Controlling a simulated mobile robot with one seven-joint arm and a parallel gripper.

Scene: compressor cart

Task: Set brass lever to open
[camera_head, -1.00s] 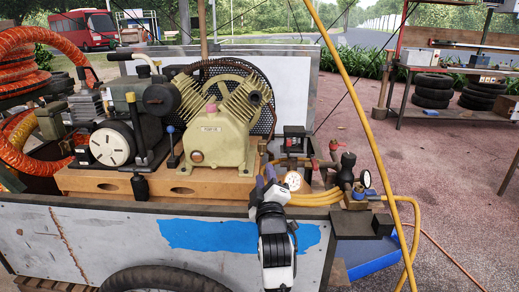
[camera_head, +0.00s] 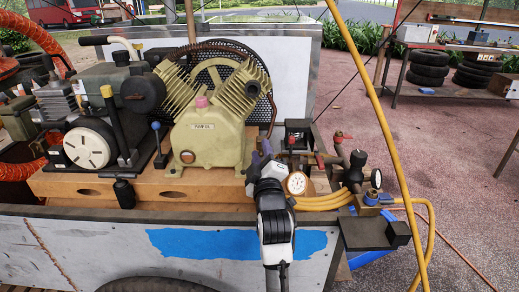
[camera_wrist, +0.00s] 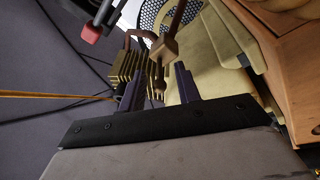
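My gripper (camera_head: 261,152) is above the cart's front edge, just right of the cream pump and left of the valve pipework. In the wrist view its two dark purple fingers (camera_wrist: 158,88) stand apart with nothing clearly held between them. A brownish brass-coloured fitting with a bar (camera_wrist: 164,48) shows just beyond the fingertips, apart from them as far as I can see. I cannot tell for sure that it is the brass lever. In the head view, red-handled valves (camera_head: 342,136) stand on the pipework to the right. My gripper and wrist hide part of the pipework.
The cream pump (camera_head: 207,135) stands on a wooden base (camera_head: 160,184) to the left. A white dial gauge (camera_head: 297,183) and yellow hoses (camera_head: 325,203) are close to my wrist's right. A yellow pole-like hose (camera_head: 372,95) crosses the right side. A red-tipped part (camera_wrist: 90,33) is upper left in the wrist view.

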